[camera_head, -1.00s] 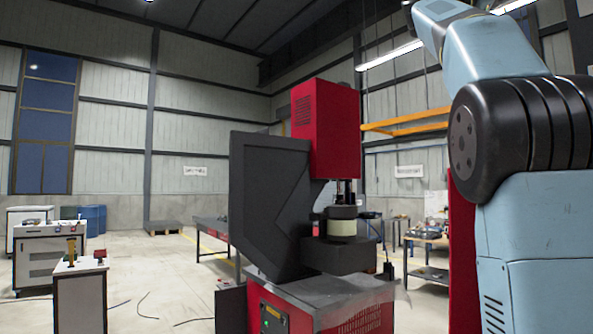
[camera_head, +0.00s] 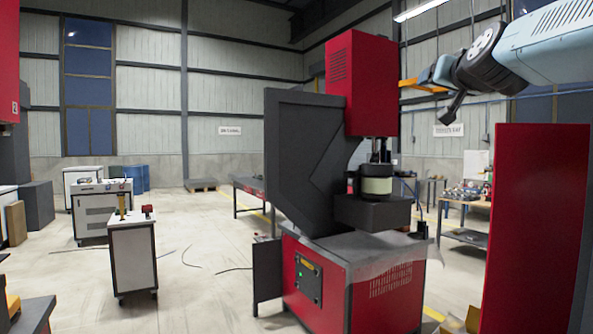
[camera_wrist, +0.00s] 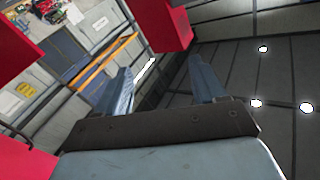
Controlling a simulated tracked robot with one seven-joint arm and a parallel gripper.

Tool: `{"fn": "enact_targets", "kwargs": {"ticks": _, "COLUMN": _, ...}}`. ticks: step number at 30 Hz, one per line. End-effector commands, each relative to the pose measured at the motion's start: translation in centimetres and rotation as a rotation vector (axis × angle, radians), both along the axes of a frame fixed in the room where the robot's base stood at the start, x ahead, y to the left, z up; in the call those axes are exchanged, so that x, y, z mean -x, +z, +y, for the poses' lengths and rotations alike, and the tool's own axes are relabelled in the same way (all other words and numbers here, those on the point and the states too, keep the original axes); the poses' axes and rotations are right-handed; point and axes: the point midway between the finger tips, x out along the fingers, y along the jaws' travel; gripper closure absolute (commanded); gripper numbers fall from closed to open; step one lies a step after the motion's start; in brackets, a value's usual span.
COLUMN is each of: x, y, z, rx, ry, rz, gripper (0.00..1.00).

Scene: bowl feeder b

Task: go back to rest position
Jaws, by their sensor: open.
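My gripper (camera_wrist: 160,64) shows in the wrist view with its two pale blue-grey fingers spread wide apart. Nothing is between them. It is tilted up toward the dark roof and its lamps. In the head view my pale blue arm reaches in from the upper right, raised above the floor. Its dark wrist end is left of the upper right corner, and the fingers are not clear there.
A red and black press (camera_head: 375,95) on a red base (camera_head: 362,290) stands right of centre. A red panel (camera_head: 533,220) is below my arm. A white cart (camera_head: 133,255) stands left. Open floor (camera_head: 205,285) lies between cart and press.

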Motion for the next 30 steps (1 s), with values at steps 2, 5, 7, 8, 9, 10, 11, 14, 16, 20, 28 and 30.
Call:
{"fn": "enact_targets", "kwargs": {"ticks": 2, "x": 1.1, "y": -4.4, "z": 1.9, "rx": 0.018, "ry": 0.051, "rz": 0.113, "gripper": 0.3}}
{"fn": "enact_targets", "kwargs": {"ticks": 5, "x": 2.8, "y": -10.0, "z": 3.9, "rx": 0.039, "ry": 0.106, "rz": 0.259, "gripper": 0.3}}
{"fn": "enact_targets", "kwargs": {"ticks": 7, "x": 4.3, "y": -13.9, "z": 5.1, "rx": 0.056, "ry": 0.139, "rz": 0.361, "gripper": 0.3}}
{"fn": "enact_targets", "kwargs": {"ticks": 8, "x": 5.0, "y": -15.5, "z": 5.6, "rx": 0.062, "ry": 0.151, "rz": 0.405, "gripper": 0.3}}
{"fn": "enact_targets", "kwargs": {"ticks": 9, "x": 6.0, "y": -17.7, "z": 6.1, "rx": 0.07, "ry": 0.165, "rz": 0.464, "gripper": 0.3}}
{"fn": "enact_targets", "kwargs": {"ticks": 10, "x": 6.8, "y": -19.4, "z": 6.5, "rx": 0.08, "ry": 0.175, "rz": 0.509, "gripper": 0.3}}
{"fn": "enact_targets", "kwargs": {"ticks": 11, "x": 7.6, "y": -21.0, "z": 6.9, "rx": 0.086, "ry": 0.185, "rz": 0.552, "gripper": 0.3}}
{"fn": "enact_targets", "kwargs": {"ticks": 14, "x": 10.7, "y": -26.2, "z": 7.8, "rx": 0.111, "ry": 0.208, "rz": 0.699, "gripper": 0.3}}
{"fn": "enact_targets", "kwargs": {"ticks": 16, "x": 13.0, "y": -29.7, "z": 8.2, "rx": 0.131, "ry": 0.217, "rz": 0.801, "gripper": 0.3}}
{"fn": "enact_targets", "kwargs": {"ticks": 20, "x": 17.1, "y": -35.1, "z": 8.4, "rx": 0.162, "ry": 0.22, "rz": 0.966, "gripper": 0.3}}
{"fn": "enact_targets", "kwargs": {"ticks": 28, "x": 21.5, "y": -40.0, "z": 8.2, "rx": 0.197, "ry": 0.206, "rz": 1.134, "gripper": 0.3}}
{"fn": "enact_targets", "kwargs": {"ticks": 30, "x": 21.7, "y": -40.3, "z": 8.2, "rx": 0.198, "ry": 0.206, "rz": 1.141, "gripper": 0.3}}
